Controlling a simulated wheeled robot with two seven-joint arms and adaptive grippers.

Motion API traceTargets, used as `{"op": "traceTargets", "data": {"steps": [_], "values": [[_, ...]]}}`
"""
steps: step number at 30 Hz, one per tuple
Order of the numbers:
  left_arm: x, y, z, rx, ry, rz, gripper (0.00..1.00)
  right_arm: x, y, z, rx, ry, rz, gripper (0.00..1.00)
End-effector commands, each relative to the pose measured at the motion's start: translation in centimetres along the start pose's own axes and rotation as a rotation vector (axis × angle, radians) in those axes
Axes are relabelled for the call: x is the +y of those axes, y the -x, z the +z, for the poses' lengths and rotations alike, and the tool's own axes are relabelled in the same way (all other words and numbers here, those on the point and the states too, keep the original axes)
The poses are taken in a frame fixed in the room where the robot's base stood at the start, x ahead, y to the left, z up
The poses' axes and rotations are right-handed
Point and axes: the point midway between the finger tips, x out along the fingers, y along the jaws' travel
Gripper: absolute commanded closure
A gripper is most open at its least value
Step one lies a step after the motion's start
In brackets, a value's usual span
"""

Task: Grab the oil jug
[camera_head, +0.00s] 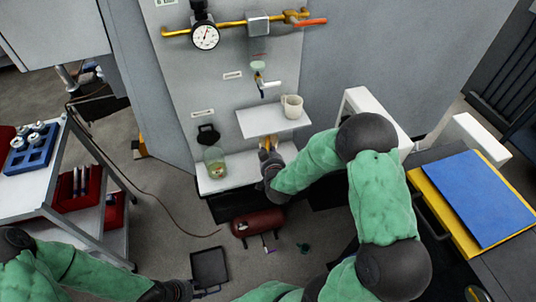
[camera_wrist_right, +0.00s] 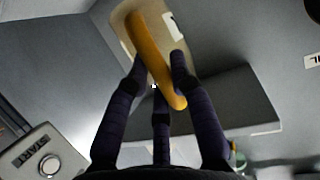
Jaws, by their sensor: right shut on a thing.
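The oil jug (camera_wrist_right: 123,22) has a pale beige body and a long yellow handle; it shows at the top of the right wrist view. My right gripper (camera_wrist_right: 160,75) has its dark fingers closed around the yellow handle. In the head view my right gripper (camera_head: 268,160) is just below the small white shelf, and only a yellow-orange bit of the jug (camera_head: 265,143) shows there. The shelf and gripper hide the rest. My left gripper (camera_head: 178,290) is low at the bottom edge, beside a black tray; its fingers are too dark to read.
A beige cup (camera_head: 292,106) stands on the small white shelf (camera_head: 262,122). A glass jar (camera_head: 215,165) stands on the lower ledge, left of my right gripper. A red cylinder (camera_head: 258,223) and a black tray (camera_head: 209,266) lie on the floor. A trolley (camera_head: 45,190) stands left.

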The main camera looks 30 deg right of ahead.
Motion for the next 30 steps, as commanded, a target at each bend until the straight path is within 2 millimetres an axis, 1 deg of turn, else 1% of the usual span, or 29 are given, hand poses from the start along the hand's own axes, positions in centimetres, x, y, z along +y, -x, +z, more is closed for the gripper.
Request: {"op": "traceTargets", "data": {"steps": [1, 30], "values": [[0.0, 0.0, 0.0, 0.000, 0.000, 0.000, 0.60, 0.1, 0.6, 0.5, -0.005, 0.001, 0.000, 1.00], [0.1, 0.1, 0.0, 0.000, 0.000, 0.000, 0.60, 1.9, 11.2, 4.9, -0.004, 0.001, 0.000, 1.00]]}}
